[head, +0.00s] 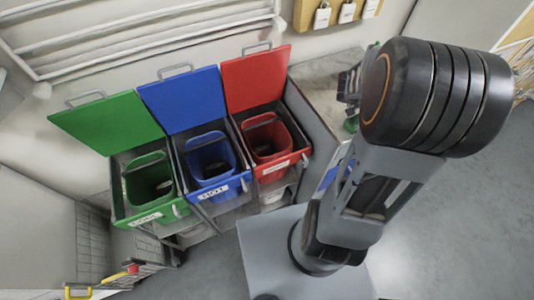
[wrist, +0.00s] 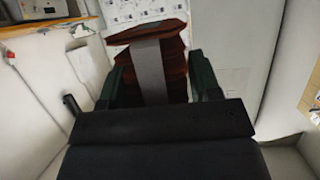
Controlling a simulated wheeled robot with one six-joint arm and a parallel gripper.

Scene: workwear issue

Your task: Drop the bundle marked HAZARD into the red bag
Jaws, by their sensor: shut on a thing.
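The red bag (head: 268,140) sits open in the red-lidded bin, rightmost of three bins in the head view. My gripper (wrist: 158,78) is shut on a dark red-brown folded bundle (wrist: 179,62) with a grey band around it in the wrist view. The dark green fingers stand on either side of it. No HAZARD mark can be read on the bundle. In the head view my arm hides most of the gripper and I cannot make out the bundle; they are to the right of the red bin.
The blue bag (head: 210,160) and green bag (head: 148,178) stand open to the left, their lids raised behind. A white rack (head: 140,35) is on the wall behind. A wire trolley (head: 92,285) is at the lower left. Grey floor is clear at the right.

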